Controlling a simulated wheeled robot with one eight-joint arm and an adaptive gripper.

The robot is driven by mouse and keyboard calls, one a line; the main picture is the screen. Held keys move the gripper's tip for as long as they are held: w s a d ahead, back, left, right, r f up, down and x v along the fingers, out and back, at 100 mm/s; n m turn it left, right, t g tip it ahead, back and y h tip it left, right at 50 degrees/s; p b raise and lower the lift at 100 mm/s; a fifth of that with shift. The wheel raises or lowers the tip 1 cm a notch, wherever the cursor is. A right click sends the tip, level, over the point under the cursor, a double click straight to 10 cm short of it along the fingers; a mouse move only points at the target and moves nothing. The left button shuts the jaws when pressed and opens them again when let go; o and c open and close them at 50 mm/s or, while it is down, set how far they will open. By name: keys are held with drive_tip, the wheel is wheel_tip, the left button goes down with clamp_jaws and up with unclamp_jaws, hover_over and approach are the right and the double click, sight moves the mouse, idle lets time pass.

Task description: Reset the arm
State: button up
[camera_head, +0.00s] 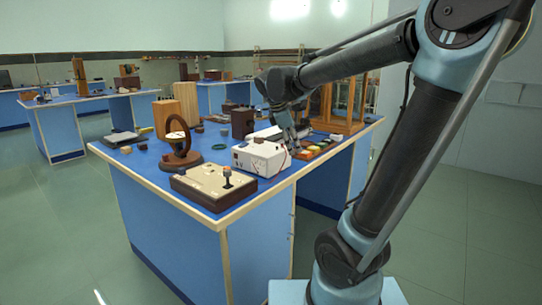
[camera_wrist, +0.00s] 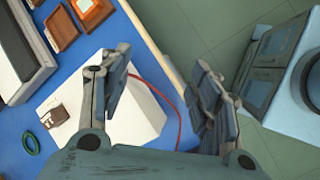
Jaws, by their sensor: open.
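My gripper (camera_wrist: 158,100) is open and empty in the wrist view, its two fingers spread apart. One finger shows over the white box (camera_wrist: 125,112), the other over the floor past the bench edge. In the head view my gripper (camera_head: 291,137) hangs above the blue bench top (camera_head: 225,158), just behind the white box. My arm reaches in from the right of the head view. I cannot tell how far the fingertips are from the box.
A brown box with a lever (camera_head: 213,187), a dark ring on a stand (camera_head: 179,143) and a wooden box (camera_head: 186,101) stand on the bench. A wood-framed case (camera_head: 348,105) stands at its right end. Other benches (camera_head: 85,105) are behind. The floor (camera_head: 60,215) at left is clear.

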drive_tip(key=s+d+f+m+y, duration=0.1)
drive_tip(key=s+d+f+m, duration=0.2)
drive_tip(key=s+f+m, duration=0.3)
drive_tip(key=s+d+f+m+g+y, duration=0.1)
drive_tip(key=s+d+f+m, duration=0.3)
drive_tip(key=s, duration=0.5)
drive_tip(key=s+d+f+m+y, duration=0.1)
drive_tip(key=s+d+f+m, duration=0.3)
drive_tip(key=s+f+m, duration=0.4)
drive_tip(key=shift+d+f+g+y, duration=0.2)
drive_tip(key=shift+f+g+y, duration=0.15)
drive_tip(key=shift+f, duration=0.2)
drive_tip(key=shift+s, duration=0.1)
drive_tip(key=shift+w+f, duration=0.2)
drive_tip(key=shift+w, duration=0.2)
drive_tip(key=shift+c, duration=0.2)
